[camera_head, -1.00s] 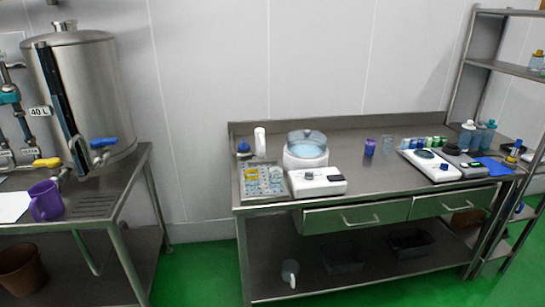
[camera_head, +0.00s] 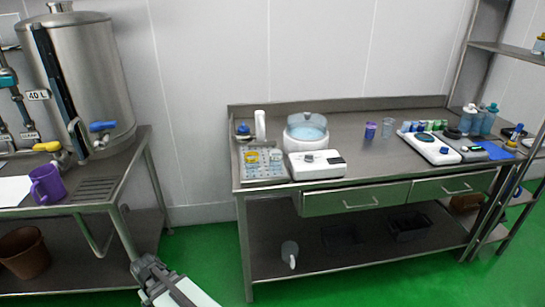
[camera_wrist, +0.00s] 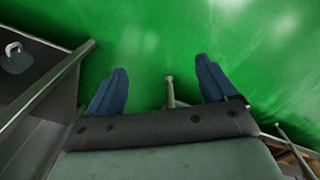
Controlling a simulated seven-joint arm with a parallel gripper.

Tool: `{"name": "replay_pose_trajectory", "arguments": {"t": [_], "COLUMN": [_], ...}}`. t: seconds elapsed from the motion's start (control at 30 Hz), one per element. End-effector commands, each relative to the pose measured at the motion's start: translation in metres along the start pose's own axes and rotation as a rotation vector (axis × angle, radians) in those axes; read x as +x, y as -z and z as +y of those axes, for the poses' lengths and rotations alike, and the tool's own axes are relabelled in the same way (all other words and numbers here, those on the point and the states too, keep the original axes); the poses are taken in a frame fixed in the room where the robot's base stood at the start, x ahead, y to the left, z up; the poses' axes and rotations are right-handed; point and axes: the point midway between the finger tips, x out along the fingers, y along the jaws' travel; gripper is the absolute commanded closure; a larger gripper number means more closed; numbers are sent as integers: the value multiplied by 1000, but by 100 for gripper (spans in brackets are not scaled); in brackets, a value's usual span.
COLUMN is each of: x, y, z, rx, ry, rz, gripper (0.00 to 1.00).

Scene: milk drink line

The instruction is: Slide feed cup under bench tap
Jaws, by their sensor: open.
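A purple cup (camera_head: 47,185) with a handle stands upright on the left steel bench (camera_head: 155,145). A tap with a blue lever (camera_head: 102,127) comes from the steel tank (camera_head: 85,75), to the right of the cup. A tap with a yellow lever (camera_head: 47,147) is behind the cup. The cup is apart from the grate below the blue tap. My gripper (camera_wrist: 158,78) is open and empty over the green floor, its blue fingers spread. In the head view the end of my arm shows low, right of the left bench and well away from the cup.
A drain grate (camera_head: 96,190) and white paper (camera_head: 14,190) lie on the left bench. A brown bin (camera_head: 22,252) is below. The right bench (camera_head: 345,135) holds a water bath (camera_head: 307,130), scale and bottles. Green floor is open between the benches.

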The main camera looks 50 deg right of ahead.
Motion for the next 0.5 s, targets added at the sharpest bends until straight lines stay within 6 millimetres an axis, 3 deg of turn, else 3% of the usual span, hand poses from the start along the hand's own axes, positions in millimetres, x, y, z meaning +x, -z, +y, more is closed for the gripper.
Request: {"name": "replay_pose_trajectory", "arguments": {"t": [0.03, 0.27, 0.5], "x": [-11, -57, -109], "y": [13, 54, 87], "z": [9, 59, 131], "rx": [21, 131, 277], "ry": [-2, -14, -33], "rz": [18, 82, 139], "gripper": [15, 15, 15]}}
